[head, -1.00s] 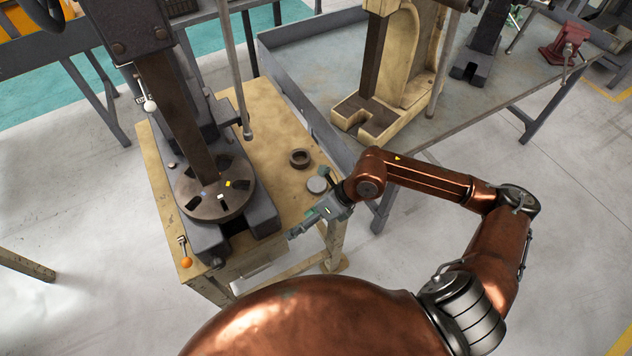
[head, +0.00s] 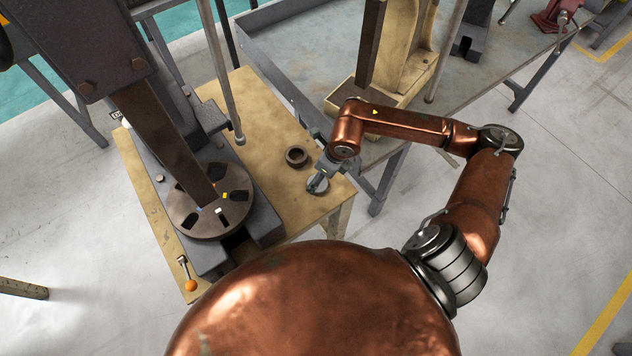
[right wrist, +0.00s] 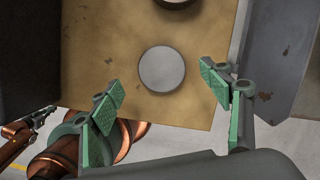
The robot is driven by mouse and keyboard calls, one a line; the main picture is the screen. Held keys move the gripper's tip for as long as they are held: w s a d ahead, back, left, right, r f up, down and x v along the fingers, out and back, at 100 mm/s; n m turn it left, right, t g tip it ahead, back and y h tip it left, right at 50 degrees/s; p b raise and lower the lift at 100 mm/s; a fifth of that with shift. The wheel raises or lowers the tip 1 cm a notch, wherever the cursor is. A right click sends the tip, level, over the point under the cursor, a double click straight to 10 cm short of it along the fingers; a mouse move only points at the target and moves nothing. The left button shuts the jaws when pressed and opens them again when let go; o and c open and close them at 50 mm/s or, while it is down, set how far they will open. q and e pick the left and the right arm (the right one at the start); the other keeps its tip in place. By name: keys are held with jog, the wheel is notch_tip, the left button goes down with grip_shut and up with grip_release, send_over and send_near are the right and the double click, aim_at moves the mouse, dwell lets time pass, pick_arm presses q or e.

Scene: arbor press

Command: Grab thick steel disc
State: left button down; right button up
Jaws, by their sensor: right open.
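The thick steel disc (right wrist: 162,69) lies flat on the wooden tabletop near its edge, grey and round. In the head view the disc (head: 318,185) is partly covered by my right gripper (head: 319,176). In the right wrist view my right gripper (right wrist: 165,95) is open and empty, its green-padded fingers spread wide to either side of the disc and a little nearer the camera. I see no contact between fingers and disc. My left gripper is not in view.
A dark ring (head: 296,156) lies on the table (head: 262,107) just beyond the disc. The arbor press with its round slotted plate (head: 187,205) stands at the left of the table. A lever with an orange knob (head: 191,285) sits at the front. A grey bench (head: 300,50) adjoins behind.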

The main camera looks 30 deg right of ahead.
jog(key=x, duration=0.4)
jog(key=shift+s+d, duration=0.2)
jog(key=shift+s, duration=0.1)
jog(key=shift+w+f, duration=0.15)
jog(key=shift+f, duration=0.25)
jog(key=c, duration=1.2)
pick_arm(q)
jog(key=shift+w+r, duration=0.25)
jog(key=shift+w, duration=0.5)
pick_arm(e)
jog(key=c, duration=0.3)
